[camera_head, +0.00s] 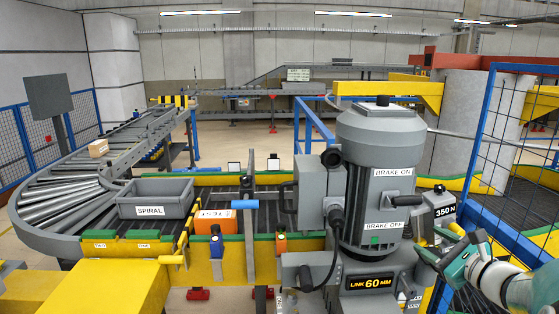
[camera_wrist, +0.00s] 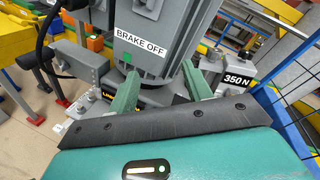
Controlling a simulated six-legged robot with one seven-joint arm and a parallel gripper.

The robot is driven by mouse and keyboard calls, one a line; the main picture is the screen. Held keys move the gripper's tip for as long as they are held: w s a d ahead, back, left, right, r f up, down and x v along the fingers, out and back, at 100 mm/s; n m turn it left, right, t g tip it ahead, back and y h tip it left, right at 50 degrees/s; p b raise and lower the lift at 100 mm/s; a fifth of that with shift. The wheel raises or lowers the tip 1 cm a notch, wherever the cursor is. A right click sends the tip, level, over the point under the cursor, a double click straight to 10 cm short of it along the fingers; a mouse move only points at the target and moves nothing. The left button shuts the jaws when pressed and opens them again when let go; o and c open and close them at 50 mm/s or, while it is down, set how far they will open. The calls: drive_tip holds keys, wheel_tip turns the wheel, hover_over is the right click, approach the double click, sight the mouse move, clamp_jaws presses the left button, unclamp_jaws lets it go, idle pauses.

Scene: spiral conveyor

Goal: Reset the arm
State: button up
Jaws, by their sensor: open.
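My gripper (camera_wrist: 163,82) is open and empty in the wrist view, with its two green fingers apart in front of the grey motor unit (camera_wrist: 152,45). In the head view my gripper (camera_head: 446,250) is at the lower right, just right of the motor unit (camera_head: 378,180). The motor stands upright, with labels "BRAKE ON" and "BRAKE OFF" and a plate reading "LINK 60 MM". I cannot tell whether the fingers touch it.
A "350 N" block (camera_head: 445,212) stands close behind my gripper. A blue mesh fence (camera_head: 508,150) is at the right. A grey "SPIRAL" tray (camera_head: 155,186) and an orange box (camera_head: 216,221) are on the conveyor at left. A carton (camera_head: 98,148) sits on the curved rollers.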

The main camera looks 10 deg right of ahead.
drive_tip(key=s+a+f+n+g+y, duration=0.1)
drive_tip(key=s+a+n+g, duration=0.15)
drive_tip(key=a+n, duration=0.4)
drive_tip(key=s+a+f+n+g+y, duration=0.1)
drive_tip(key=a+n+g+y, duration=0.15)
drive_tip(key=a, duration=0.75)
drive_tip(key=s+a+f+n+g, duration=0.1)
drive_tip(key=s+a+n+g, duration=0.1)
drive_tip(key=a+n+g, duration=0.45)
drive_tip(key=s+a+f+n+h, duration=0.1)
drive_tip(key=s+a+n+h, duration=0.5)
drive_tip(key=s+n, duration=0.5)
drive_tip(key=shift+s+n+t, duration=0.35)
drive_tip(key=shift+n, duration=0.4)
drive_tip(key=shift+f, duration=0.1)
